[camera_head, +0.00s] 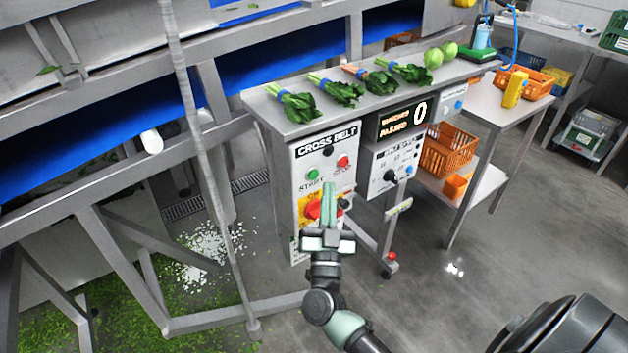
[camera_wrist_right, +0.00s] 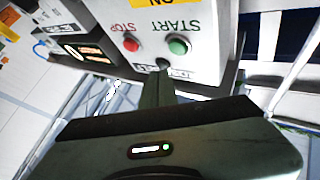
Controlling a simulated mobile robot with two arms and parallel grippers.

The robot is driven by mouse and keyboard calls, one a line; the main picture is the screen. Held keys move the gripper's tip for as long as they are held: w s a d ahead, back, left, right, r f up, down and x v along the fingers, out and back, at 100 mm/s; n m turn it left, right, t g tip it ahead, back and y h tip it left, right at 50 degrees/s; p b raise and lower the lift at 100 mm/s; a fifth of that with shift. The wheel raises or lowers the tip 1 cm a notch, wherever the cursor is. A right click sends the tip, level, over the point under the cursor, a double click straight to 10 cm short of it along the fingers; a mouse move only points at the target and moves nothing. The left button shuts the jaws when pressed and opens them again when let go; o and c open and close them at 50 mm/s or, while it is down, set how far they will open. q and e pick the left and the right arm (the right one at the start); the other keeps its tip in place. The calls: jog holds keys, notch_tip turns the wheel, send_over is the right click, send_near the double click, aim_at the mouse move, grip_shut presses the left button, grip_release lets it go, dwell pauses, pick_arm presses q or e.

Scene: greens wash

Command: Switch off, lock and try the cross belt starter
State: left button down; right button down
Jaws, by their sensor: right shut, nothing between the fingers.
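The cross belt starter (camera_head: 301,158) is a pale box below the table's front edge, with a black round fitting (camera_head: 328,151), a green START button (camera_head: 313,174) and a red STOP button (camera_head: 343,161). Below these, a red switch handle (camera_head: 312,209) sits on a yellow plate marked ON; its exact angle is unclear. My right gripper (camera_head: 329,187) is shut and empty in front of the box, partly covering the yellow plate. In the right wrist view the panel is upside down, with START (camera_wrist_right: 179,46) and STOP (camera_wrist_right: 131,45) beyond the fingertips. My left gripper is out of view.
A belt speed panel (camera_head: 397,163) and a lit counter display (camera_head: 403,121) are to the right. Bunched greens (camera_head: 299,104) lie on the table above. A red-topped fitting (camera_head: 391,257) is low by the stand. Open floor lies to the right.

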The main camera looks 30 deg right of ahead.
aim_at(313, 175)
jog(key=shift+w+a, duration=0.1)
jog(key=shift+w, duration=1)
jog(key=shift+w, duration=0.15)
dwell(1.2)
jog(key=shift+w, duration=0.3)
jog(key=shift+w+r, duration=0.1)
jog(key=shift+w, duration=0.3)
dwell(0.6)
jog(key=shift+s, duration=0.15)
jog(key=shift+s+p, duration=0.45)
jog(key=shift+s, duration=0.25)
